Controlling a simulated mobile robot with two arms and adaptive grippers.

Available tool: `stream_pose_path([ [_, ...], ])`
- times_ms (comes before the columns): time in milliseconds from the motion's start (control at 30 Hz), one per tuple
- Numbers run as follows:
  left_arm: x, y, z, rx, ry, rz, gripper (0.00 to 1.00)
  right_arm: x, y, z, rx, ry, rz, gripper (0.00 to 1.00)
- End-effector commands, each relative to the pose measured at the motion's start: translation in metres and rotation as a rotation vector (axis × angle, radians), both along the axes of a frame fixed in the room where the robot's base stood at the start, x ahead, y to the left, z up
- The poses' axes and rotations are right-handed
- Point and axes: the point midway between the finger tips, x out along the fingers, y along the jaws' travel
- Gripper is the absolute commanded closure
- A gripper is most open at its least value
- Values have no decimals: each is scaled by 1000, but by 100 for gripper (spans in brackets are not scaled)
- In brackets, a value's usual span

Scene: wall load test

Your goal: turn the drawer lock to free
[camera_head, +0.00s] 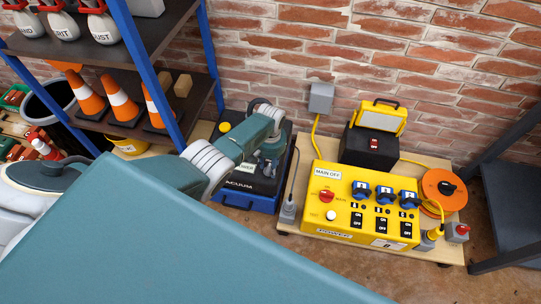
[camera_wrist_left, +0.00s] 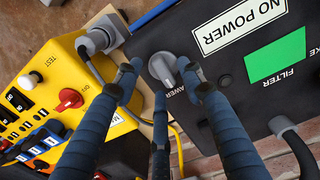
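The drawer lock is a round grey knob (camera_wrist_left: 163,67) on the black top of the vacuum unit, seen in the left wrist view. A partly covered label ending in "AWER" sits beside it. My left gripper (camera_wrist_left: 161,76) is open, with its dark blue fingers spread on either side of the knob. The right-hand finger is close to the knob's raised handle; I cannot tell whether it touches. In the head view my left gripper (camera_head: 271,158) is over the vacuum unit (camera_head: 240,201), and the knob is hidden there. My right gripper is not in view.
A yellow power box (camera_head: 345,222) with switches and blue plugs stands right of the vacuum unit. A grey plug (camera_head: 289,211) with a cable lies between them. A shelf (camera_head: 165,62) with cones stands at left. The unit bears a "NO POWER" label (camera_wrist_left: 238,27).

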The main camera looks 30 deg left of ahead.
Motion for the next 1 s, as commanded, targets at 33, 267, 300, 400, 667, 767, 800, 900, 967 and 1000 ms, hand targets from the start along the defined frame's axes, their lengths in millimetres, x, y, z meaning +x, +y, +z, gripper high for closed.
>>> stream_pose_path([
  [33, 0, 0, 4, 0, -2, 0, 60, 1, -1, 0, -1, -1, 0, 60],
  [267, 0, 1, 34, 1, -4, -1, 60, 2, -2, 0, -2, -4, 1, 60],
  [300, 0, 0, 41, 1, -3, -1, 60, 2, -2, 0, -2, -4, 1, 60],
  [400, 0, 1, 59, 2, -4, -2, 60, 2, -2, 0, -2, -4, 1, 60],
  [667, -1, 0, 99, 0, 1, -1, 60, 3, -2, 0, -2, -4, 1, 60],
  [767, -1, 0, 107, 0, 2, -1, 60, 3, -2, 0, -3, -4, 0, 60],
  [800, -1, 0, 109, 0, 2, -1, 60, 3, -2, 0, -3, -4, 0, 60],
  [900, -2, 0, 111, 0, 2, -1, 60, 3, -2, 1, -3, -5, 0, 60],
  [967, -2, 0, 112, 0, 2, -1, 60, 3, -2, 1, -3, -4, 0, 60],
  [1000, -2, 0, 112, 0, 2, -1, 60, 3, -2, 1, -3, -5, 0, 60],
])
